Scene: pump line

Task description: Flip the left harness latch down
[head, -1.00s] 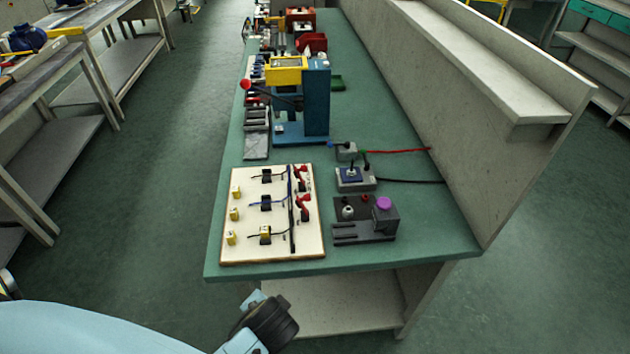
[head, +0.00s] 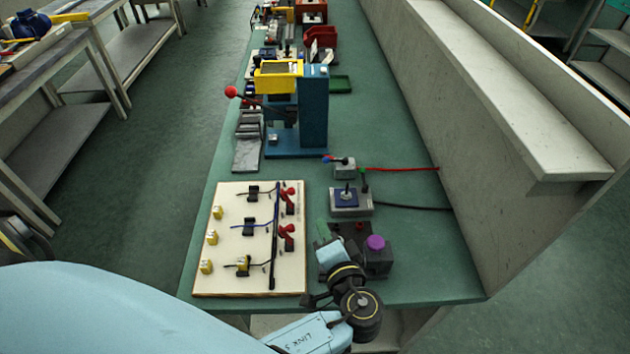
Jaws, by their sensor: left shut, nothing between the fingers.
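The cream harness board (head: 215,282) lies flat at the near left of the green bench. Two red-handled latches (head: 286,237) (head: 289,192) sit along its right side, one nearer and one farther. Their red handles seem to stand up from the board. Which one is called left is not clear from the view. A dark cable runs beside them, with branches through black and yellow holders. My left gripper (head: 311,299) is small and dark beside its black wrist, at the board's near right corner. It looks shut and empty, apart from both latches. My right gripper is out of view.
A dark fixture with a purple knob (head: 376,243) is beside my left wrist, which partly covers it. A grey block with a blue top (head: 347,196) and a blue press (head: 313,110) stand farther back. A wall (head: 480,220) bounds the bench's right side.

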